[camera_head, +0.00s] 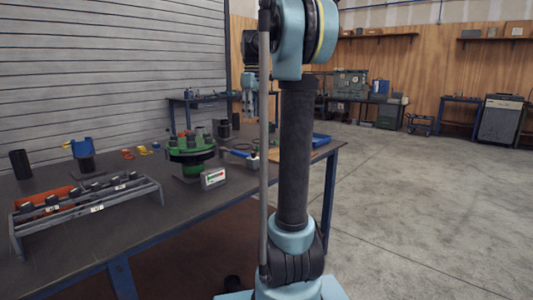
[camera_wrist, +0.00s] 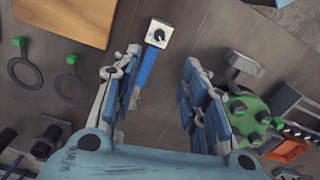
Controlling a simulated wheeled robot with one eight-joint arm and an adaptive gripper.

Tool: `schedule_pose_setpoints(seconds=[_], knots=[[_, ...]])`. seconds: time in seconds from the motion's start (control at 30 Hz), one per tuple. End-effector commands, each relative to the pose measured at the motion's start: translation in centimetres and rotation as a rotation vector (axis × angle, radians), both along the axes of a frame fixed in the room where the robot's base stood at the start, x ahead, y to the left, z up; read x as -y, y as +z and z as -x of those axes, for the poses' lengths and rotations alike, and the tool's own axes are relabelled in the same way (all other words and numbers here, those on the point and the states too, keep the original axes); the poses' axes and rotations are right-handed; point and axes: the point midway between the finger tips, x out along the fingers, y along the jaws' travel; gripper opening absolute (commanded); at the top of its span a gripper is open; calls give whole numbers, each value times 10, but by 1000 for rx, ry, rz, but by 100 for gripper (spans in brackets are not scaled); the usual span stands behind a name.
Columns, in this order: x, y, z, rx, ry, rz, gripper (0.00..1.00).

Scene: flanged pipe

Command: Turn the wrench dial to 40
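The wrench lies on the dark tabletop. In the wrist view it has a blue handle (camera_wrist: 148,66) and a pale square head with a black dial (camera_wrist: 158,34). The setting on the dial is too small to read. My gripper (camera_wrist: 163,62) is open and empty above the table, its fingers wide apart. The handle shows between the fingers, close to the left one, and the dial lies beyond the fingertips. I cannot tell the height of the gripper above the wrench. The green flange (camera_wrist: 243,108) shows beside the right finger and stands on the table in the head view (camera_head: 190,151).
A small display (camera_head: 213,178) stands in front of the flange. A grey rack (camera_head: 157,194) of dark sockets is at the table's left. The wrist view shows a wooden board (camera_wrist: 68,18), two rings with green tabs (camera_wrist: 24,72), and bare tabletop around the wrench.

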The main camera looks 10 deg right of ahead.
Motion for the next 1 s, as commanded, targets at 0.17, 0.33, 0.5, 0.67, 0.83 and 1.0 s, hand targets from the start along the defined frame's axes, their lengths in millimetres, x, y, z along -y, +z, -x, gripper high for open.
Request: schedule_pose_setpoints(seconds=[0.17, 0.33, 0.5, 0.67, 0.83, 1.0], knots=[[-4, -7, 0, 0, 9, 0, 40], [-5, -30, 0, 0, 9, 0, 40], [-6, -59, 0, 0, 10, 0, 40], [-6, -86, 0, 0, 11, 0, 40], [-6, -115, 0, 0, 11, 0, 40], [-6, -142, 0, 0, 11, 0, 40]])
